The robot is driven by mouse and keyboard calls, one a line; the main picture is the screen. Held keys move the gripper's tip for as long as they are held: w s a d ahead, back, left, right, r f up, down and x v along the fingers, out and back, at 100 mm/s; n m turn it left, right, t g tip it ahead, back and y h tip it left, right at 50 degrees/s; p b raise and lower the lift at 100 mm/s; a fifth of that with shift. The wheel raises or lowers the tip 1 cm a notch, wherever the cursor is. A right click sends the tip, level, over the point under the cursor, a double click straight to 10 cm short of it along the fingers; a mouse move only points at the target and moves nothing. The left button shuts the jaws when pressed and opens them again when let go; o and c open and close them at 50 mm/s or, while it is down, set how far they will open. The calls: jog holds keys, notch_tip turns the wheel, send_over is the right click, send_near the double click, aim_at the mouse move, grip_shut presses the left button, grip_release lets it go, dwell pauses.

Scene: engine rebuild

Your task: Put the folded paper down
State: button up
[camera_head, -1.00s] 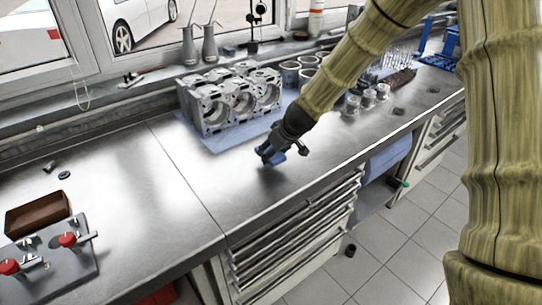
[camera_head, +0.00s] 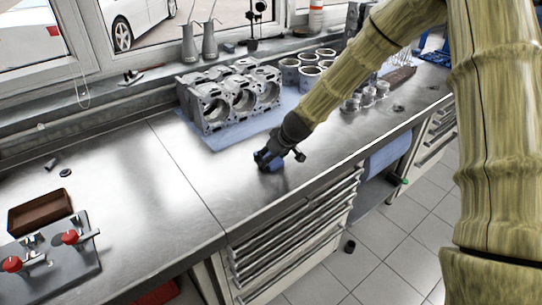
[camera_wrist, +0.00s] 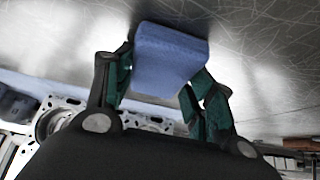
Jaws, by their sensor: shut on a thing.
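The folded paper (camera_wrist: 170,58) is a small blue folded piece between the two fingers of my gripper (camera_wrist: 162,88) in the wrist view. My gripper is shut on it, with one finger on each side. In the head view my gripper (camera_head: 268,160) points down at the steel bench top (camera_head: 180,195), in front of the engine block, and the blue paper (camera_head: 270,165) shows at its tip. The paper is low, close to the bench top; I cannot tell whether it touches.
A grey engine block (camera_head: 232,100) stands on a blue sheet (camera_head: 215,143) behind my gripper. Several metal cylinders (camera_head: 308,77) stand to its right. A brown tray (camera_head: 40,210) and a fixture with red knobs (camera_head: 45,260) sit at the left. The bench left of my gripper is clear.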

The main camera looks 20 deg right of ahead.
jog(key=shift+s+f, duration=0.1)
jog(key=shift+f, duration=0.15)
jog(key=o, duration=1)
jog(key=shift+o, duration=0.3)
jog(key=shift+f, duration=0.2)
jog(key=shift+r, duration=0.15)
